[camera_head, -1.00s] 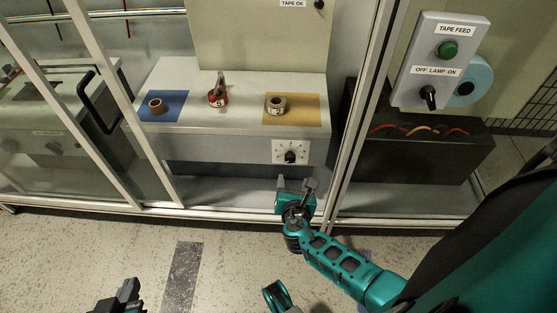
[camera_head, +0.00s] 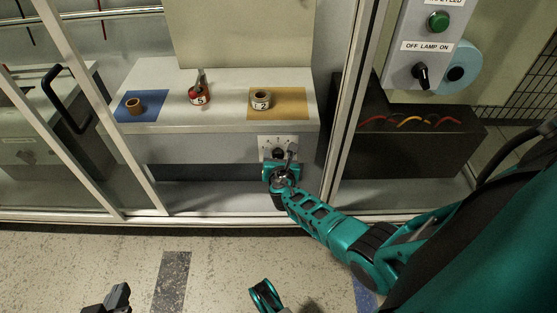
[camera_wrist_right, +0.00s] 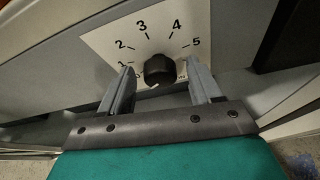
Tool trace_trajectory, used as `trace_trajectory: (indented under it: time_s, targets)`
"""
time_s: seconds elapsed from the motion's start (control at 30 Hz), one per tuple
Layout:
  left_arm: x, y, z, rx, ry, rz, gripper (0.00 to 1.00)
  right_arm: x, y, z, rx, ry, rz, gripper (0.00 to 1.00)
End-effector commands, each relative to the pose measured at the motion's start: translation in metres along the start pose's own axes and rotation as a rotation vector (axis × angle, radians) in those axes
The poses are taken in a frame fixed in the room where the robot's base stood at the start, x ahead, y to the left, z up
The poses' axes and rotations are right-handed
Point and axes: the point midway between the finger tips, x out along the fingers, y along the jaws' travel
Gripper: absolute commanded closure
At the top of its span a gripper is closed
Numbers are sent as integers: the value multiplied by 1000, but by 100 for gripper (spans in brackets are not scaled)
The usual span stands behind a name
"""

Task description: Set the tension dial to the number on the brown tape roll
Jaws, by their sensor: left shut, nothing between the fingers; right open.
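The tension dial is a black knob (camera_wrist_right: 159,70) on a white plate (camera_wrist_right: 112,40) with numbers 1 to 5 around it. The knob's setting cannot be read clearly. My right gripper (camera_wrist_right: 160,82) is open, its fingers on either side of the knob with gaps visible. In the head view my right gripper (camera_head: 281,160) partly covers the dial plate (camera_head: 265,141). A brown tape roll (camera_head: 134,107) lies on a blue mat (camera_head: 153,96); no number on it is readable. My left gripper (camera_head: 120,293) is shut and empty, low at the left.
A red tape holder (camera_head: 199,96) marked 5 stands mid-shelf. A grey-brown roll with a white label 2 (camera_head: 260,100) stands on a tan mat (camera_head: 293,105). Framed glass panels flank the opening. A lamp switch (camera_head: 421,74) and green button (camera_head: 438,22) are at right.

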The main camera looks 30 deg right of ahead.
Motion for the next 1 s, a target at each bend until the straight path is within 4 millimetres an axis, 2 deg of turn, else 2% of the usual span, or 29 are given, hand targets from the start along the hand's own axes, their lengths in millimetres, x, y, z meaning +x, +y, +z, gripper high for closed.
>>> trace_trajectory:
  time_s: [0.2, 0.8, 1.0]
  targets:
    - [0, -1, -2, 1, 4, -1, 100, 0, 0, 0, 0, 0, 0, 37]
    - [0, -2, -1, 0, 2, -5, 100, 0, 0, 0, 0, 1, 0, 93]
    - [0, -2, 2, -2, -4, -5, 100, 0, -1, 0, 14, 1, 6, 93]
